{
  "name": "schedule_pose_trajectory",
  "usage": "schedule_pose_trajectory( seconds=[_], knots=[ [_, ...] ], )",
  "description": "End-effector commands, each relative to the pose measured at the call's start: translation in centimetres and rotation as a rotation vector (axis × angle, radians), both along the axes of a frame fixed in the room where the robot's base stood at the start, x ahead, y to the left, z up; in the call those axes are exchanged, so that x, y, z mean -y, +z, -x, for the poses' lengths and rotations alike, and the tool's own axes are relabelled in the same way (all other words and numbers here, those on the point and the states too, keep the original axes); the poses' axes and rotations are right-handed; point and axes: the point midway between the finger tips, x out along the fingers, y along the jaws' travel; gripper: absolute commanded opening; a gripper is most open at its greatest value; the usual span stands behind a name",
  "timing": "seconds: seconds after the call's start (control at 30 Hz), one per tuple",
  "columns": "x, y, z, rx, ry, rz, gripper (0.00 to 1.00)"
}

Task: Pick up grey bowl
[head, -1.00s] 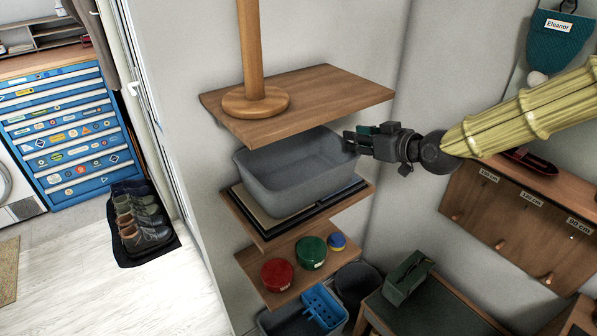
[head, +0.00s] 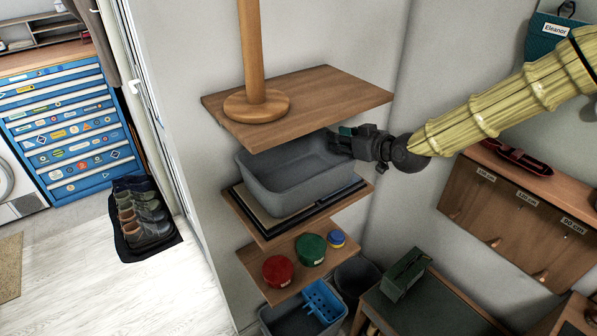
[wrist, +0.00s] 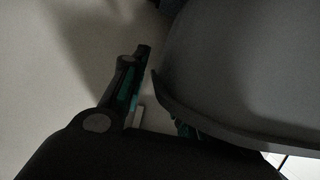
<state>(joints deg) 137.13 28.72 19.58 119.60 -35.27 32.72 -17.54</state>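The grey bowl (head: 285,190) is a deep rectangular tub on the middle wall shelf, under the top shelf board. It stands upright on flat dark-framed items. My gripper (head: 343,139) is at the bowl's right end, close to its rim, coming in from the right. In the wrist view the bowl (wrist: 245,70) fills the upper right. One finger of my gripper (wrist: 150,95) stands outside the rim with a gap; the other is mostly hidden by the bowl. The fingers look apart, and I cannot tell whether either touches the bowl.
The top shelf (head: 320,98) with a wooden post sits close above the bowl. The lower shelf (head: 262,258) holds red, green and blue round containers. A peg rack (head: 520,215) is on the right wall. A green box (head: 404,277) stands at lower right.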

Motion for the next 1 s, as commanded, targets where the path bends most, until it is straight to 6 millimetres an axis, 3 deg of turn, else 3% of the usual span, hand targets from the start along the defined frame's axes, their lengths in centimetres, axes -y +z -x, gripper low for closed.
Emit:
schedule_pose_trajectory(
  seconds=[0.27,0.4,0.43,1.0],
  knots=[
    [-0.05,-0.07,-0.09,0.0,0.0,0.0,0.28],
    [-0.05,-0.07,-0.08,0.0,0.0,0.0,0.03],
    [-0.05,-0.07,-0.08,0.0,0.0,0.0,0.0],
    [-0.03,0.27,-0.07,0.001,0.001,0.003,0.0]
  ],
)
